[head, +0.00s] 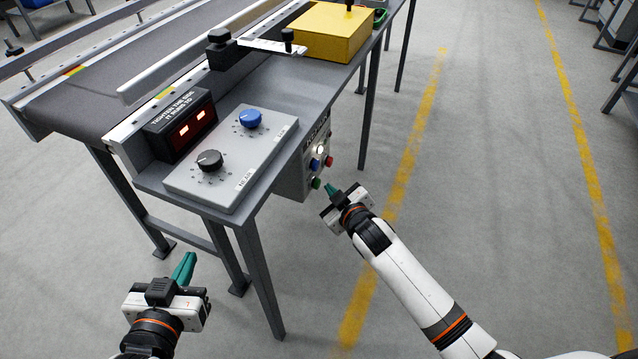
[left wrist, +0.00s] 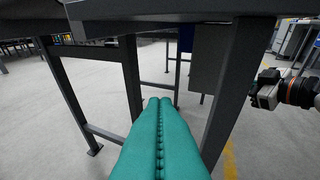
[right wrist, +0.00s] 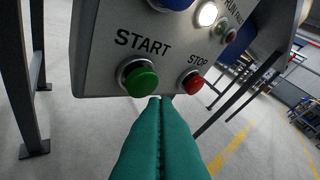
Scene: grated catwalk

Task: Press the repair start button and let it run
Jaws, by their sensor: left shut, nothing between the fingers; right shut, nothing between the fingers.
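A grey control box (head: 292,182) hangs under the table's right edge. In the right wrist view, its green START button (right wrist: 140,78) is at left and its red STOP button (right wrist: 192,82) is at right. A white lamp (right wrist: 207,14) is lit above, beside a partly cut-off blue button (right wrist: 170,4). My right gripper (head: 331,188) is shut and empty. Its fingertips, in the right wrist view (right wrist: 160,98), appear just below and between the two buttons; I cannot tell any contact. My left gripper (head: 187,258) is shut and empty, low left of the table's front legs.
A grey panel (head: 270,140) with a black knob (head: 210,160) and a blue knob (head: 250,118) lies on the table. A red-lit display (head: 188,130) stands beside the conveyor (head: 130,85). A yellow box (head: 333,35) is further back. Table legs (head: 262,285) stand between my grippers.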

